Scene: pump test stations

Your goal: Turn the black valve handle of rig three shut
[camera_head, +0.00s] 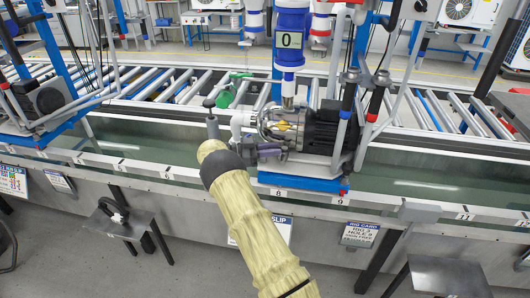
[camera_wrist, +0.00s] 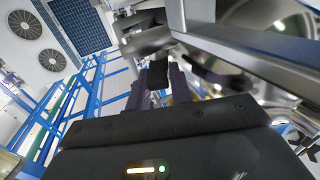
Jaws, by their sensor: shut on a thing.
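The rig in front of me carries a silver and black pump (camera_head: 318,130) on a blue-edged base. A card below it reads rig 3. My arm reaches up to the left side of this pump. My gripper (camera_head: 270,152) is beside the pump's lower left, small in the head view. In the wrist view my gripper (camera_wrist: 161,82) has its two fingers closed around a black piece, which looks like the valve handle (camera_wrist: 158,72). Metal fittings hide part of it. How far the handle is turned cannot be told.
A blue cylinder (camera_head: 291,38) marked 0 stands above the pump. The rig card (camera_head: 359,234) hangs in front. Another rig (camera_head: 45,98) stands left, with open trough between.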

